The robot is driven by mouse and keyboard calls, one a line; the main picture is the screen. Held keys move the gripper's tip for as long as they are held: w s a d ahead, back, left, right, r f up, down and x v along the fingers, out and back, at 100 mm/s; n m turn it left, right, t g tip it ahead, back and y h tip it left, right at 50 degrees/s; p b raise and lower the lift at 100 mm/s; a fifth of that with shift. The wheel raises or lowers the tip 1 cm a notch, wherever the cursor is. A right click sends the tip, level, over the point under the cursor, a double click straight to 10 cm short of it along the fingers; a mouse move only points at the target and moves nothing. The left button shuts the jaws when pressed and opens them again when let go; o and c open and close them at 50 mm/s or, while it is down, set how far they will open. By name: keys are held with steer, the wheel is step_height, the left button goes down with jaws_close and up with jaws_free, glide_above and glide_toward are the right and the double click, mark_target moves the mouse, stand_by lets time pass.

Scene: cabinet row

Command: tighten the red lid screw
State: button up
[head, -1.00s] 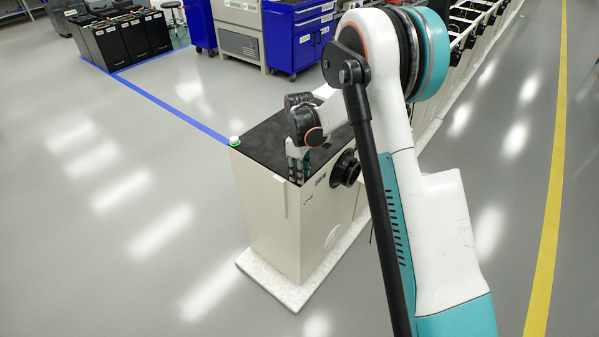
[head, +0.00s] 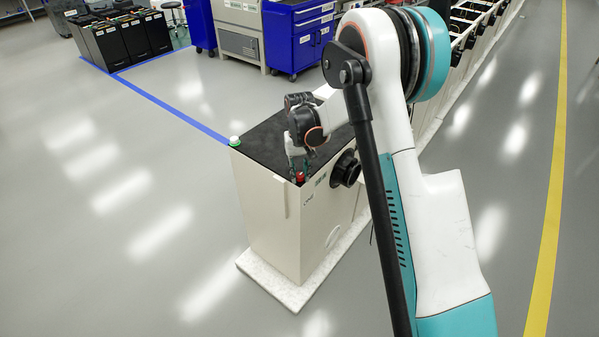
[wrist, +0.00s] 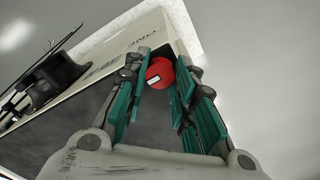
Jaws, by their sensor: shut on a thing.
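The red lid screw (wrist: 159,72) is at the near corner of the cabinet's dark top (head: 262,138). It has a small white mark on its head. In the head view the red lid screw (head: 300,177) shows low between my fingers. My gripper (head: 299,171) points down at this corner, with one finger on either side of the screw. In the wrist view the teal finger pads of my gripper (wrist: 164,78) are shut on the screw at their tips. The screw's underside is hidden.
The pale cabinet (head: 265,215) stands on a white base slab (head: 290,292). A black round knob (head: 345,168) sticks out of its side close to my gripper. A white-and-green button (head: 235,141) is at the left corner. Open floor lies to the left.

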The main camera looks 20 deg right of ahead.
mark_target(300, 175)
steer(key=m, duration=0.4)
steer(key=shift+m, duration=0.3)
steer(key=m, duration=1.3)
steer(key=shift+m, duration=0.4)
steer(key=o, duration=1.1)
step_height(300, 175, up, 12)
